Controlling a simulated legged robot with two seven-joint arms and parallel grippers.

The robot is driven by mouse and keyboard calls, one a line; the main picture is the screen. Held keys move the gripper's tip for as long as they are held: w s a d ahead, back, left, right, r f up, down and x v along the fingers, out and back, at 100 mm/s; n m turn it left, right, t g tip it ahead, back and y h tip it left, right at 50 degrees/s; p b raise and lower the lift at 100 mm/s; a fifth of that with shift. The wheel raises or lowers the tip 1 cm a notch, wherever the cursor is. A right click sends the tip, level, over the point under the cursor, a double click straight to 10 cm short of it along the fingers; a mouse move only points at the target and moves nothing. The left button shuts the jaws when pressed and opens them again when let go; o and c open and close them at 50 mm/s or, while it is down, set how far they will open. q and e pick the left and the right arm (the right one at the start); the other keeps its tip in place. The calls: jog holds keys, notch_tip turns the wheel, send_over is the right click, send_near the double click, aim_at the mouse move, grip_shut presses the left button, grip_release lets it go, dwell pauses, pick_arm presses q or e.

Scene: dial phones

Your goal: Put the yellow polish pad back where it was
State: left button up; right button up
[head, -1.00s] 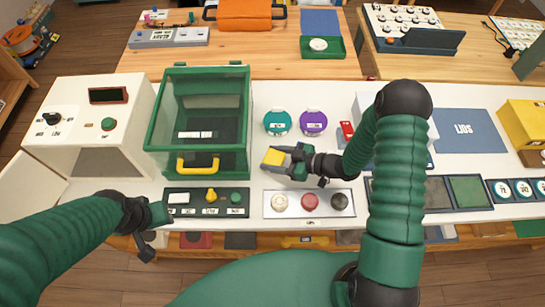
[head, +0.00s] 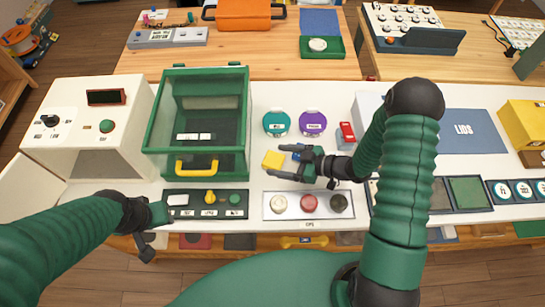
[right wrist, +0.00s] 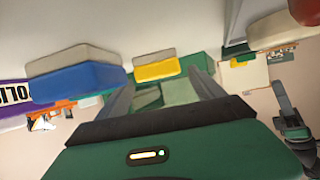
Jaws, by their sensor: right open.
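The yellow polish pad (head: 272,159) lies on the white table, left of my right gripper (head: 280,164). It also shows in the right wrist view (right wrist: 157,69), just ahead of and between the fingertips. My right gripper is open, its fingers spread and pointing left at the pad, with no visible grip on it. A blue pad (head: 297,151) sits partly hidden by the upper finger; it shows larger in the right wrist view (right wrist: 78,82). My left gripper (head: 147,248) hangs at the table's front edge, away from the pads; its jaw opening is unclear.
A teal round container (head: 276,122) and a purple one (head: 312,123) stand behind the pads. A red item (head: 346,131) is to their right. A green-framed clear box (head: 148,140) stands left. A panel with three round knobs (head: 293,213) lies in front.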

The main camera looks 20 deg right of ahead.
jog(key=v, duration=0.9)
jog(key=shift+a+r, duration=0.1)
jog(key=shift+r, duration=0.1)
jog(key=w+d+h, duration=0.1)
jog(key=w, duration=0.1)
jog(key=w+d+m+h, duration=0.1)
jog(key=h, duration=0.1)
jog(key=w+d+h, duration=0.1)
jog(key=w+h, duration=0.1)
jog(key=shift+w+r+m+t, duration=0.3)
jog(key=shift+r+t, duration=0.05)
jog(key=shift+t, duration=0.05)
jog(key=m+h, duration=0.1)
jog(key=w+d+r+h, duration=0.1)
jog(key=h, duration=0.1)
jog(key=shift+d+r+m+g, duration=0.2)
jog(key=shift+d+m+g, duration=0.1)
jog(key=shift+m, duration=0.1)
jog(key=s+a+r+m+g+h, duration=0.1)
jog(key=s+a+r+m+g, duration=0.1)
jog(key=s, duration=0.5)
jog(key=s+a+r+m+g+h, duration=0.1)
jog(key=s+a+r+m+g, duration=0.1)
jog(key=s, duration=0.5)
jog(key=a+m+g, duration=0.1)
jog(key=a+m, duration=0.1)
jog(key=a, duration=0.1)
jog(key=shift+s+a+m+g+h, duration=0.3)
jog(key=shift+s+m+g, duration=0.1)
